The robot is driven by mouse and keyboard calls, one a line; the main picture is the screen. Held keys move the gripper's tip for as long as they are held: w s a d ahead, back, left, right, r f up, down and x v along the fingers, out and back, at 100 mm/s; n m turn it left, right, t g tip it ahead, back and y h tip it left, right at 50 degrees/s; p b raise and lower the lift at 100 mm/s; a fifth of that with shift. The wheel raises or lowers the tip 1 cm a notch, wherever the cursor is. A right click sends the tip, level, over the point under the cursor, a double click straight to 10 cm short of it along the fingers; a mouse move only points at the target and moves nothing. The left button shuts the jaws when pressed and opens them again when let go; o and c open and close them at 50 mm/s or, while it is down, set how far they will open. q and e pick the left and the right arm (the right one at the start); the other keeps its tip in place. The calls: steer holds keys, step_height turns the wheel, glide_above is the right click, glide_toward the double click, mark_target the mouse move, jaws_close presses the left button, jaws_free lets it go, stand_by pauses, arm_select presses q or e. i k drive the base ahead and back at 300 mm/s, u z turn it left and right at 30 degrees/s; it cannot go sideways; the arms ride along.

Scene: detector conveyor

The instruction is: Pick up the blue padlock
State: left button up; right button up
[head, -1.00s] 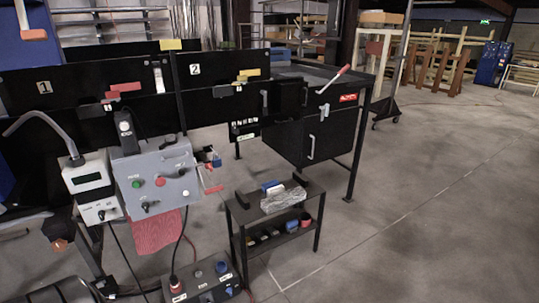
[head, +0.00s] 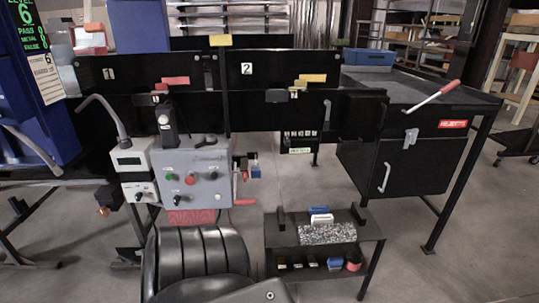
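A small blue padlock (head: 255,171) hangs at the right side of the grey control box (head: 190,172), beside a red hanging piece. It is small in the head view, and I cannot tell exactly what it is fastened to. Neither of my grippers shows in the head view.
A low black shelf cart (head: 375,232) with several small items stands at the lower right. A black cabinet bench (head: 430,165) with a red-handled lever (head: 432,97) is at the right. Black curved segments (head: 201,252) fill the lower middle. Open floor lies at far right.

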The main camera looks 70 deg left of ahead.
mark_target(255, 172)
steer(key=u, duration=0.5)
steer(key=i, duration=1)
steer(key=u, duration=0.7)
